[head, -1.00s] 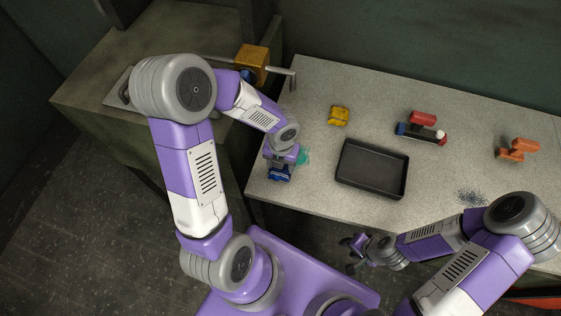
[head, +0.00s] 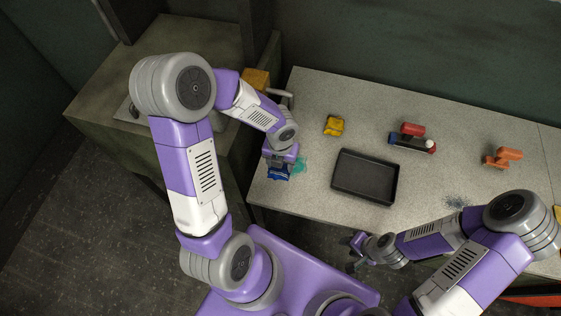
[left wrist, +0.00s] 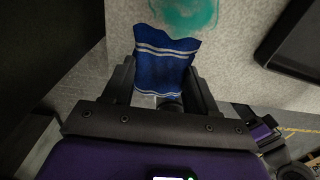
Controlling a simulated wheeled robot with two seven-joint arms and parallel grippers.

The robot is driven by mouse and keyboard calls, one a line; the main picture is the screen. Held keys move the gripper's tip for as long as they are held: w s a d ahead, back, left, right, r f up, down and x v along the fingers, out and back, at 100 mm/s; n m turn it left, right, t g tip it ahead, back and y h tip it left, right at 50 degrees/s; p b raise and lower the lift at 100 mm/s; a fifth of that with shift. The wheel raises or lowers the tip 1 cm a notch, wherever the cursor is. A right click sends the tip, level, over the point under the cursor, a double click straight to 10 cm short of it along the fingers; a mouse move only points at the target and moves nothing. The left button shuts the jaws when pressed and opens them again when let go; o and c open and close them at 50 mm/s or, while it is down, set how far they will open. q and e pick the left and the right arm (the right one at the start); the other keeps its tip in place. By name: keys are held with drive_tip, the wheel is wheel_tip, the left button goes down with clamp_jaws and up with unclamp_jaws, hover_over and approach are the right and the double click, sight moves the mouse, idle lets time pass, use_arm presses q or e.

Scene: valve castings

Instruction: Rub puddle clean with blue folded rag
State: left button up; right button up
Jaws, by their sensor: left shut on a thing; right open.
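The blue folded rag (head: 279,173) has pale stripes and is held in my left gripper near the table's left front edge. In the left wrist view the rag (left wrist: 162,65) sits between the two dark fingers of my left gripper (left wrist: 160,88). The teal puddle (head: 299,164) lies on the grey table just right of the rag, partly hidden by my gripper. In the left wrist view the puddle (left wrist: 185,12) is just beyond the rag's far edge. My right gripper (head: 354,253) is open and empty, off the table's front edge.
A black tray (head: 341,187) lies right of the puddle. A yellow object (head: 334,126), a red cylinder (head: 413,129) by a dark block, and orange castings (head: 503,158) stand farther back and right. An orange valve (head: 256,80) is behind my left arm.

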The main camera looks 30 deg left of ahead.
use_arm(q)
drive_tip(key=d, duration=0.1)
drive_tip(key=d+b, duration=0.1)
drive_tip(key=d, duration=0.1)
drive_tip(key=shift+w, duration=0.35)
wheel_tip(320, 180, down, 7)
drive_tip(key=b, duration=0.5)
drive_tip(key=shift+s+a+r+p, duration=0.1)
drive_tip(key=shift+a+r+p, duration=0.15)
drive_tip(key=shift+a+p, duration=0.15)
drive_tip(key=shift+w+d, duration=0.2)
drive_tip(key=shift+d, duration=0.65)
